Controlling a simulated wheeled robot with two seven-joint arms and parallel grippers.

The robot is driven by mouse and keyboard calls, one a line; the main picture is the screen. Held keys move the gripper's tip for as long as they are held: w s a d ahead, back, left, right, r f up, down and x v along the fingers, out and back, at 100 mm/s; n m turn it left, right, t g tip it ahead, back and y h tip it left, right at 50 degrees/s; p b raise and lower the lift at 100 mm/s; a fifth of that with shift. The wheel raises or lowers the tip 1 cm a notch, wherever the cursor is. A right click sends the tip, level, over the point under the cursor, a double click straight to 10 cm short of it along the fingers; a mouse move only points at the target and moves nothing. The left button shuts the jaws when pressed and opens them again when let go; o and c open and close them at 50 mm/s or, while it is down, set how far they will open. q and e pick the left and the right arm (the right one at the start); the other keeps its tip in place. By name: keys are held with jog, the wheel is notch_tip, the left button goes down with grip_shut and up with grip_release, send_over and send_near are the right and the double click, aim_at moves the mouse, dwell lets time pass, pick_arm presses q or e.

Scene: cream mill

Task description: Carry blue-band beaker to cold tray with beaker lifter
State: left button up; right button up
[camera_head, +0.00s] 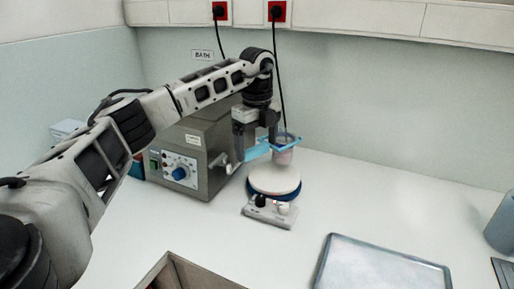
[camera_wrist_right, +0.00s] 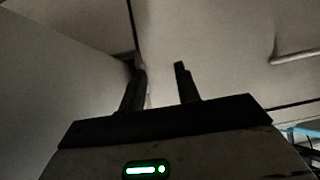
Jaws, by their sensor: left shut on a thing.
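My left gripper (camera_head: 256,143) points down beside the grey bath and is shut on the blue beaker lifter (camera_head: 258,151). The lifter reaches right to a small beaker (camera_head: 283,156) with pinkish contents. Blue shows at the beaker's upper part; I cannot tell band from lifter there. The beaker looks upright, at the back edge of the white round plate; I cannot tell whether it hangs or stands. A flat grey metal tray (camera_head: 383,266) lies at the lower right, its visible surface bare. My right gripper (camera_wrist_right: 161,76) shows in the right wrist view, fingers apart and empty.
The grey bath (camera_head: 195,158) with a blue knob stands left of the beaker. A stirrer with a white round plate (camera_head: 274,180) stands in front. A blue-grey container (camera_head: 501,226) stands far right. The counter between stirrer and tray is clear.

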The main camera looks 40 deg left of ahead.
pick_arm(q)
jog(key=shift+r, duration=2.7)
